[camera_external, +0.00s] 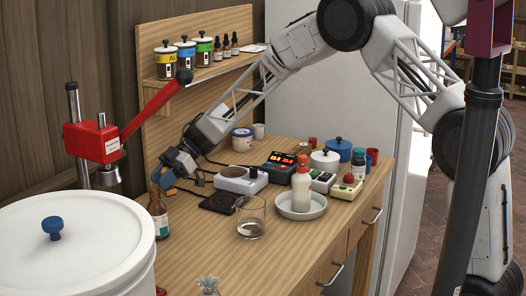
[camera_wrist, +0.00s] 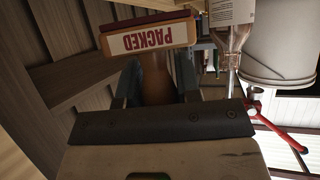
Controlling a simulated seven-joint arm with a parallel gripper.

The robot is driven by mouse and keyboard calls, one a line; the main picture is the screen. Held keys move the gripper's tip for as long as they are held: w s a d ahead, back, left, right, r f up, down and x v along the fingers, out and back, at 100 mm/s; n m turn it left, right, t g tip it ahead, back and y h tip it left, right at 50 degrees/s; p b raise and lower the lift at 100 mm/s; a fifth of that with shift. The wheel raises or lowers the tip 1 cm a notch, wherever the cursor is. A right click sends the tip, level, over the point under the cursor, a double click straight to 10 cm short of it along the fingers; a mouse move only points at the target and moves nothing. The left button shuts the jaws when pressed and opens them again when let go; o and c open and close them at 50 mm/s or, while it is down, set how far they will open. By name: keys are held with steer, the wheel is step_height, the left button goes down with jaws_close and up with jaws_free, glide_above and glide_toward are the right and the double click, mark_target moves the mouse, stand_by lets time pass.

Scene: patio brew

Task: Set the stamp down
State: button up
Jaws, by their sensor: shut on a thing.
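The stamp (camera_wrist: 150,38) shows in the wrist view as a red-edged block with a cream face reading "PACKED" and a brown handle. My gripper (camera_wrist: 155,82) is shut on the handle, with a dark finger on each side of it. In the external view my gripper (camera_external: 170,170) is over the left back part of the wooden bench (camera_external: 203,243), near the upright back board. The stamp is too small and covered there to make out clearly. I cannot tell whether it touches anything.
A brown bottle (camera_external: 158,215) stands close below my gripper. A red lever press (camera_external: 98,140) and a big white lidded vessel (camera_external: 75,245) are at left. A dark flat scale (camera_external: 219,202), glass beaker (camera_external: 251,218) and white dish (camera_external: 301,207) stand to the right. The front bench is mostly clear.

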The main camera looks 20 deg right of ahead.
mark_target(164, 193)
steer(key=shift+f, duration=1.75)
steer(key=shift+f, duration=0.35)
